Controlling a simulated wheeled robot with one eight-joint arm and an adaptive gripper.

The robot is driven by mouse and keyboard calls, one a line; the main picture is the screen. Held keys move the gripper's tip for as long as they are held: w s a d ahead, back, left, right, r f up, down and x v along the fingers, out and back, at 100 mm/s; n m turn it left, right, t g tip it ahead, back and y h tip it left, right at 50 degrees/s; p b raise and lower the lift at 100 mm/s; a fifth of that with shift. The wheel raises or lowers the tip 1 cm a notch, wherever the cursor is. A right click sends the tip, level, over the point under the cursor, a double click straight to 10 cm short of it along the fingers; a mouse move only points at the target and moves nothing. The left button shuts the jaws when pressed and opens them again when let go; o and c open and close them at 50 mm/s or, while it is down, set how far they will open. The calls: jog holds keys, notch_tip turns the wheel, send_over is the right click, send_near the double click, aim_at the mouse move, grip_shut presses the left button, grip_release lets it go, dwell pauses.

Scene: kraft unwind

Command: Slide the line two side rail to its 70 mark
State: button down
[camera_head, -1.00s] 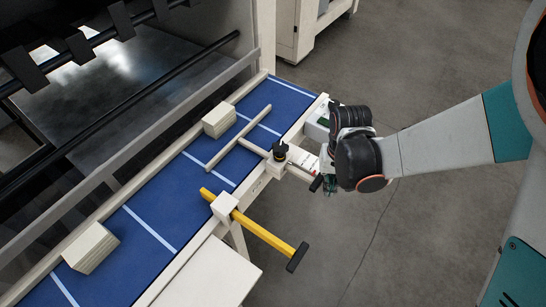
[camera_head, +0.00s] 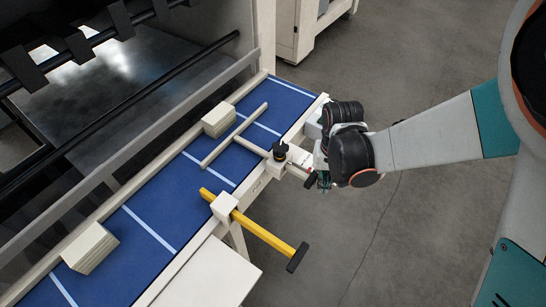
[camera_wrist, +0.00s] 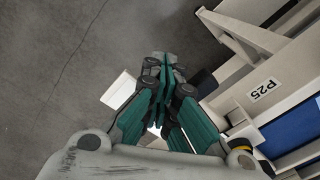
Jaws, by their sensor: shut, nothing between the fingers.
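A cream side rail (camera_head: 235,135) lies over the blue bed, with a crossbar running out to a block with a black knob (camera_head: 280,151) at the bed's near edge. Its pale marked bar (camera_head: 299,157) sticks out past the edge toward my gripper; the marks are too small to read. My gripper (camera_head: 318,179) is shut and empty, at the outer end of that bar. I cannot tell whether they touch. In the wrist view its teal fingers (camera_wrist: 165,68) are together, beside a dark bar end (camera_wrist: 204,84). No line number is legible.
A yellow bar (camera_head: 262,234) with a black end juts out from a cream block (camera_head: 224,206). Two pale stacked blocks (camera_head: 218,119) (camera_head: 90,248) sit on the bed. A "P25" label (camera_wrist: 263,90) marks the frame. Open floor (camera_head: 400,240) lies right.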

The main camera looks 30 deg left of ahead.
jog(key=shift+w+a, duration=0.1)
jog(key=shift+a, duration=1.25)
jog(key=shift+d+b, duration=0.2)
jog(key=shift+b, duration=0.1)
notch_tip(320, 180, up, 9)
jog(key=d+p, duration=0.1)
jog(key=p, duration=0.3)
jog(key=shift+d+p, duration=0.3)
dwell(1.0)
dwell(0.4)
